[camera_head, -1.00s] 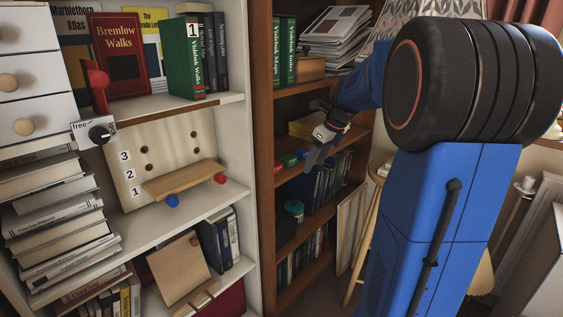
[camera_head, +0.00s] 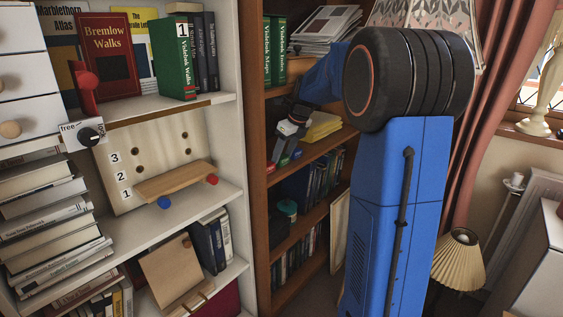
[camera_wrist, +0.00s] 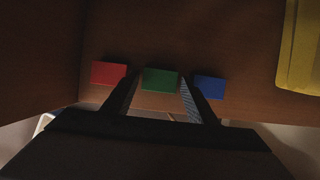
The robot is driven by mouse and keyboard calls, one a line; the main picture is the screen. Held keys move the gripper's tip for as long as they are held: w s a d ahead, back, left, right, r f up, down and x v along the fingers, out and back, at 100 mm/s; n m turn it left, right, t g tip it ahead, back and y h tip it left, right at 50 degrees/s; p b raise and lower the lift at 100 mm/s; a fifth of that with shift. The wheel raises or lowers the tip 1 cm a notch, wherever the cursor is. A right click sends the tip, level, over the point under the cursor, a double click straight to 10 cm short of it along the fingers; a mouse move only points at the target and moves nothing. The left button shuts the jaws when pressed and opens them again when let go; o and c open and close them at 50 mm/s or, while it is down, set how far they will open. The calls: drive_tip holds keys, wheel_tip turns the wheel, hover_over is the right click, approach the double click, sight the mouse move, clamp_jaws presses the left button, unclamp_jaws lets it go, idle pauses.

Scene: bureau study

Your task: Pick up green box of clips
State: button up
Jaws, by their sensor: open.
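The green box of clips (camera_wrist: 160,79) lies on a brown wooden shelf in the wrist view, between a red box (camera_wrist: 109,73) and a blue box (camera_wrist: 209,87). My gripper (camera_wrist: 155,88) is open, with one finger towards each side of the green box and the tips near its front edge. I cannot tell whether the fingers touch it. In the head view my gripper (camera_head: 284,154) reaches into the dark brown bookcase and hides most of the small boxes. The blue box also shows there (camera_head: 297,154).
A yellow stack (camera_head: 321,126) lies right of the boxes, and it also shows in the wrist view (camera_wrist: 301,45). Upright books (camera_head: 318,180) fill the shelf below. The bookcase side (camera_head: 258,200) stands close on the left. A lamp (camera_head: 458,262) stands at the right.

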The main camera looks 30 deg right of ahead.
drive_tip(key=shift+f, duration=0.35)
drive_tip(key=c, duration=0.8)
